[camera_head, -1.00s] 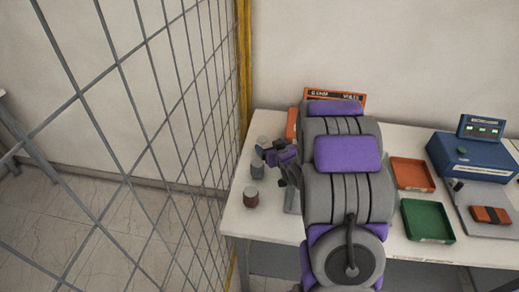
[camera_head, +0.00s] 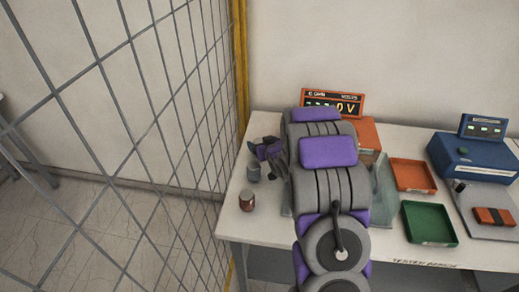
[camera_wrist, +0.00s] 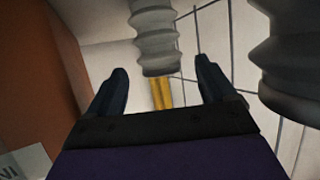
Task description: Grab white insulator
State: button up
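A light grey-white ribbed insulator (camera_wrist: 157,38) with a brass rod (camera_wrist: 162,93) at its lower end is in the wrist view, ahead of my gripper (camera_wrist: 160,68). The gripper's two dark fingers are spread, with the rod showing in the gap. They do not visibly touch it. A darker grey ribbed insulator (camera_wrist: 292,50) is at the right of that view. In the head view my gripper (camera_head: 264,149) is at the table's left end, just above a grey insulator (camera_head: 254,173). A red-brown insulator (camera_head: 247,200) stands nearer the front edge. The white one is not distinguishable there.
An orange box (camera_wrist: 35,70) fills the wrist view's left side. On the table (camera_head: 278,229) are an orange tray (camera_head: 412,175), a green tray (camera_head: 428,222) and a blue device (camera_head: 472,158). An orange voltage display (camera_head: 333,102) is at the back. A wire fence (camera_head: 150,110) runs along the left.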

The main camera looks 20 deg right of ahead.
jog(key=c, duration=1.3)
jog(key=shift+o, duration=0.2)
